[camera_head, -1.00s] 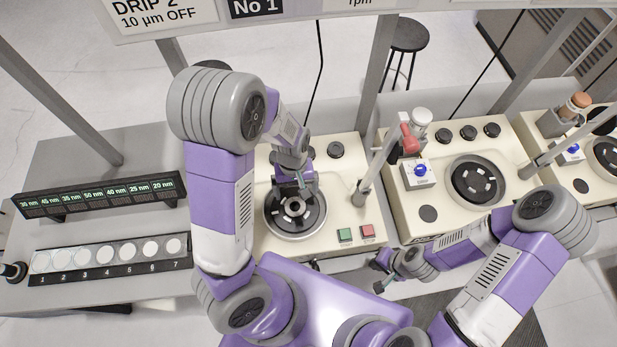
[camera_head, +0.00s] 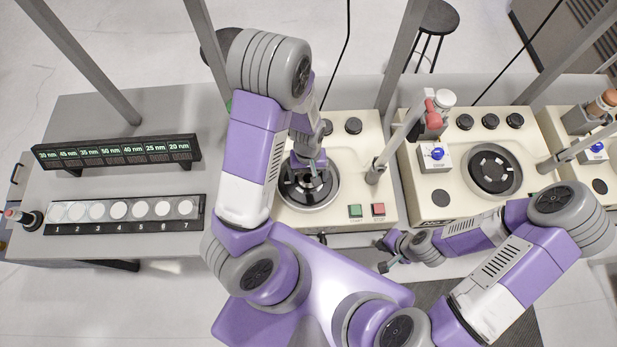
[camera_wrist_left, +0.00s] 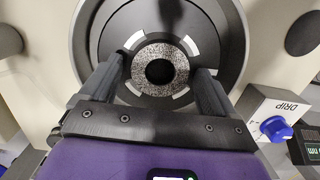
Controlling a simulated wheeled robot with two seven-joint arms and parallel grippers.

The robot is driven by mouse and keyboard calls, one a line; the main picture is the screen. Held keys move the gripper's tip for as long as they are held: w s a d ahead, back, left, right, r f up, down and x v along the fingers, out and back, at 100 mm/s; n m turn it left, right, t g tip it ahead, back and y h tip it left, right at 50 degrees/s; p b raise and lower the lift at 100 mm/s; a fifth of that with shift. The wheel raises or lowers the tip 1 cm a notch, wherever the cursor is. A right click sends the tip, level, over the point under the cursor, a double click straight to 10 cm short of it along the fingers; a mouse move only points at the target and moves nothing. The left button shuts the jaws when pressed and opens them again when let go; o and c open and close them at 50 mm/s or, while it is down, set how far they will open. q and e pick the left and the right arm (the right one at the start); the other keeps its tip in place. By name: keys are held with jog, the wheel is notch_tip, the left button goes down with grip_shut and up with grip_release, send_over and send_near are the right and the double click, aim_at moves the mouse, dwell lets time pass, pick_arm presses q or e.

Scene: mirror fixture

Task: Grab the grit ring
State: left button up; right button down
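The grit ring (camera_wrist_left: 147,82) is a speckled grey ring with a dark centre hole, seen in the left wrist view. It sits in the middle of a dark round plate with white pads around it. My left gripper (camera_wrist_left: 160,82) is open, with one finger on each side of the ring and visible gaps between. In the head view my left gripper (camera_head: 309,169) is over the dark plate (camera_head: 322,199) of the left machine and hides most of the ring. My right gripper (camera_head: 380,256) appears open and empty, in front of the machines.
The left machine has green (camera_head: 355,211) and red (camera_head: 378,209) buttons and a post (camera_head: 378,168) right of the plate. In the wrist view a drip box with a blue knob (camera_wrist_left: 276,129) is at right. A strip of numbered white discs (camera_head: 118,210) lies on the left table.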

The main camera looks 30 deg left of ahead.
pick_arm(q)
jog(key=c, duration=1.1)
